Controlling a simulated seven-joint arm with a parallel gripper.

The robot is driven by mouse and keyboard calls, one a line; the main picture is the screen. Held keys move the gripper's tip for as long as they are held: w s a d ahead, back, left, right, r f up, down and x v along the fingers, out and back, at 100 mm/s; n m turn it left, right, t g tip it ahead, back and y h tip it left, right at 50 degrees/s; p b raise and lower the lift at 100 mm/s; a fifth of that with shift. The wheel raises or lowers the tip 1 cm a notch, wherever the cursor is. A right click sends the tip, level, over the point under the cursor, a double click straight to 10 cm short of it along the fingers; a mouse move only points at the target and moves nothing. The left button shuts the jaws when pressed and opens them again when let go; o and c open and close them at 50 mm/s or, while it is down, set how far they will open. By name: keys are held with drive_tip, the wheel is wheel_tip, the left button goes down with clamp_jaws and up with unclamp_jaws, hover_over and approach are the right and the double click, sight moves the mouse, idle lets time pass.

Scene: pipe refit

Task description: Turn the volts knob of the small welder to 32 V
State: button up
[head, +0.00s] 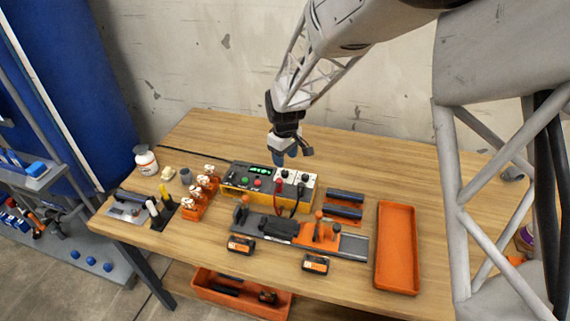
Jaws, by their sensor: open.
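The small welder (236,190), a yellow and dark box, stands in the middle of the wooden bench. Its top has a lit green display (260,170), whose digits are too small to read. Red and green buttons sit by the display. A white panel (295,182) at its right end carries two dark knobs, a left one (284,173) and a right one (305,178). I cannot tell which is the volts knob, or their settings. My gripper (292,154) is open and empty, pointing down just above and behind the white panel. It appears apart from the knobs.
Red and black leads run from the welder's front to a grey rail fixture (353,246) with orange clamps. An orange tray (397,250) lies to the right. Orange racks with white-topped items (206,183) stand at left. The bench behind the welder is largely clear, with a wall beyond.

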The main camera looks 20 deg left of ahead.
drive_tip(key=shift+r, duration=0.9)
drive_tip(key=shift+s+d+r, duration=0.1)
drive_tip(key=shift+d+r, duration=0.2)
drive_tip(key=shift+d, duration=0.15)
drive_tip(key=s+d+r+m, duration=0.2)
drive_tip(key=s+d+r, duration=0.1)
drive_tip(key=d+r, duration=0.3)
drive_tip(key=s+d+r+m+t, duration=0.15)
drive_tip(key=s+d+r, duration=0.25)
drive_tip(key=d, duration=0.4)
drive_tip(key=s+d+r+m, duration=0.2)
drive_tip(key=s+d+r, duration=0.15)
drive_tip(key=d, duration=0.35)
drive_tip(key=s+d+r+m, duration=0.2)
drive_tip(key=s+d+m, duration=0.1)
drive_tip(key=s+d, duration=0.5)
drive_tip(key=s+d+r+m+t, duration=0.1)
drive_tip(key=s+d+r+m, duration=0.2)
drive_tip(key=s+d, duration=0.5)
drive_tip(key=s+m, duration=0.1)
drive_tip(key=s, duration=0.5)
drive_tip(key=shift+s, duration=0.15)
drive_tip(key=shift+m, duration=0.25)
